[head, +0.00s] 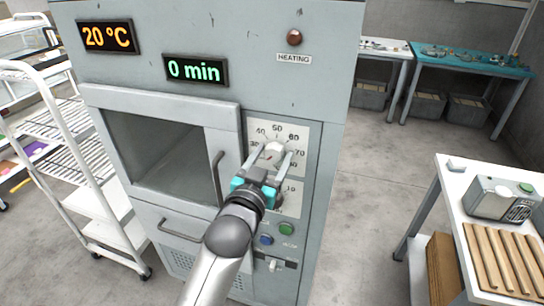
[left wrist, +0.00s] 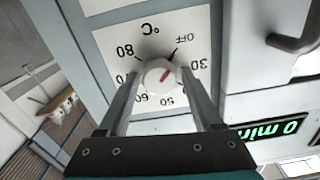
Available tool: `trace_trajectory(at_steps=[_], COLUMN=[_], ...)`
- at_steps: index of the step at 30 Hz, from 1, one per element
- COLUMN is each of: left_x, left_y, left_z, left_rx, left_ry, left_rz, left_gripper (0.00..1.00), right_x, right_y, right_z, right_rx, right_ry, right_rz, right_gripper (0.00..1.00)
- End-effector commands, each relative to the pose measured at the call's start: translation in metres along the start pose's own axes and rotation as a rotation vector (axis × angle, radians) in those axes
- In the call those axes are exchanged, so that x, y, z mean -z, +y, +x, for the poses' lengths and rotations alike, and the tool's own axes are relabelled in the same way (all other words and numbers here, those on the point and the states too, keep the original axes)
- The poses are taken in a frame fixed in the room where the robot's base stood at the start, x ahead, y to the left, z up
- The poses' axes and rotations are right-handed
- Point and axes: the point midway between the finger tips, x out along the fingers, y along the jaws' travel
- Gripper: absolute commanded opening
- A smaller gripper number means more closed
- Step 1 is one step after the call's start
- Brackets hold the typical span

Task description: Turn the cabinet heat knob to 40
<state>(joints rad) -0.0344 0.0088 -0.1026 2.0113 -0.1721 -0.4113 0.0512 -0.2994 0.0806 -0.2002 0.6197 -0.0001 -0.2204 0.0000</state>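The heat knob (head: 274,151) is a round white dial with a red mark, on a white scale plate on the grey cabinet (head: 210,20). In the left wrist view the knob (left wrist: 160,76) appears upside down, and its red mark points up and right, toward OFF. My left gripper (head: 277,155) is at the knob, with one finger on each side. In the left wrist view the fingers (left wrist: 160,82) are open, with small gaps to the knob visible. The temperature display (head: 108,37) reads 20 °C. My right gripper is out of view.
Below the heat scale, a second dial plate (head: 292,198) is partly hidden by my gripper. Green (head: 286,229) and blue (head: 266,239) buttons sit lower. The door handle (head: 217,178) juts out left of the knob. A white table (head: 452,192) stands at right.

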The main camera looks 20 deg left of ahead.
Motion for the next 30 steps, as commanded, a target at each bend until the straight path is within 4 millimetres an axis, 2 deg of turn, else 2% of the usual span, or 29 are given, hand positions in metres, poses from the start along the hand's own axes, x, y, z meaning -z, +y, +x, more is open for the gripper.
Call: trace_trajectory(at_steps=[2,17,30], left_x=[0.0000,-0.0001,0.0013], left_y=[0.0001,0.0002,0.0003], left_z=[-0.0002,-0.0003,-0.0001], left_rx=[0.000,0.000,-0.001], left_ry=[0.000,0.000,-0.001], left_rz=[0.000,0.000,0.079], left_gripper=[0.56,0.00,0.00], right_x=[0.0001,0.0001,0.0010], right_y=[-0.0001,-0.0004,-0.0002], right_z=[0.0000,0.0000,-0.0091], right_rx=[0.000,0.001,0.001], right_ry=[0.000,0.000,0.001], right_rz=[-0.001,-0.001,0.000], right_gripper=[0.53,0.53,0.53])
